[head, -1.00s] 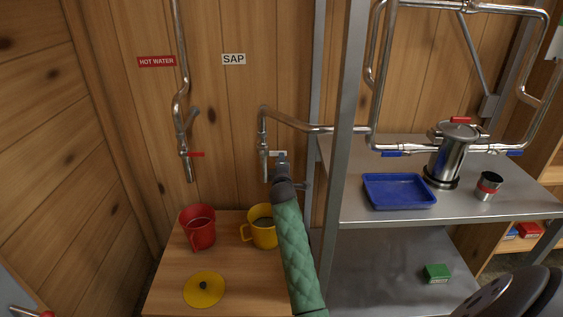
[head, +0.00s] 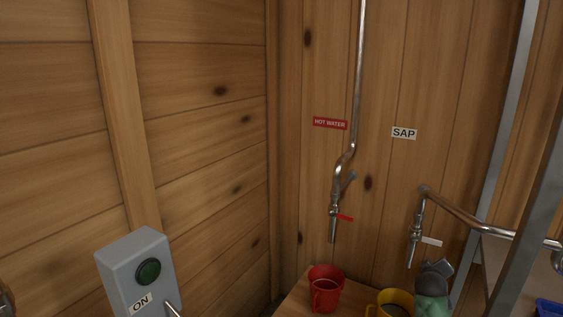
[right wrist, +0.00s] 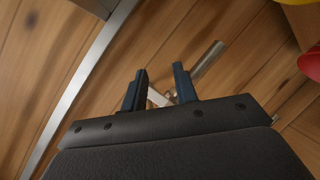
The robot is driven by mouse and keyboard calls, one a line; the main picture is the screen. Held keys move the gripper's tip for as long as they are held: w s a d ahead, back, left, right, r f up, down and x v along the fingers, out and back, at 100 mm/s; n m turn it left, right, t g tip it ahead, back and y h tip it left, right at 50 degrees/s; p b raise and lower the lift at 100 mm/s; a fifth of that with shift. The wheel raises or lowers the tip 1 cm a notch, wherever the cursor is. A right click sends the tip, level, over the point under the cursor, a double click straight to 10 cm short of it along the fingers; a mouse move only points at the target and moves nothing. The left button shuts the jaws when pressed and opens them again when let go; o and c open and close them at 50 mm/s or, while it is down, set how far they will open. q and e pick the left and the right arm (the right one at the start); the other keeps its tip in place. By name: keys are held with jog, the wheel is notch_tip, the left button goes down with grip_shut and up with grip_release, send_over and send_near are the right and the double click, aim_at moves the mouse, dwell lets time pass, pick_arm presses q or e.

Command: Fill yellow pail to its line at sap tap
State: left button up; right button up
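The sap tap (head: 415,238) hangs on its pipe below the SAP label, with a white lever (head: 431,241) pointing right. No stream shows below its spout. The yellow pail (head: 393,300) stands on the wooden table, cut off by the bottom edge. Its inside looks dark; I cannot make out the level or the line. My right gripper (head: 440,265) is just below and right of the tap. In the right wrist view, my right gripper (right wrist: 160,69) has its fingers apart, with the lever (right wrist: 157,98) showing between them. My left gripper is not in view.
A grey ON box (head: 138,272) with a green button is at the lower left. A metal rack post (head: 530,220) stands at the right.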

jog(key=s+a+r+m+g+y, duration=0.1)
jog(key=s+a+r+m+y, duration=0.2)
jog(key=a, duration=0.4)
jog(key=s+a+f+m+g+y, duration=0.1)
jog(key=s+a+f+g+y, duration=0.25)
jog(key=s+a, duration=1.15)
jog(key=s+a+f+n+g+y, duration=0.1)
jog(key=s+a+f+y, duration=0.1)
jog(key=s+a+f, duration=0.5)
jog(key=s+a+f+n+g+y, duration=0.15)
jog(key=s+a, duration=0.35)
jog(key=s, duration=0.5)
jog(key=s+a+f+g, duration=0.1)
jog(key=s+f, duration=0.3)
jog(key=s, duration=0.4)
jog(key=s+a+f+g, duration=0.1)
jog(key=s+f, duration=0.3)
jog(key=s, duration=0.4)
jog(key=shift+s+a+f+g, duration=0.2)
jog(key=shift+s+f+g, duration=0.1)
jog(key=shift+f, duration=0.1)
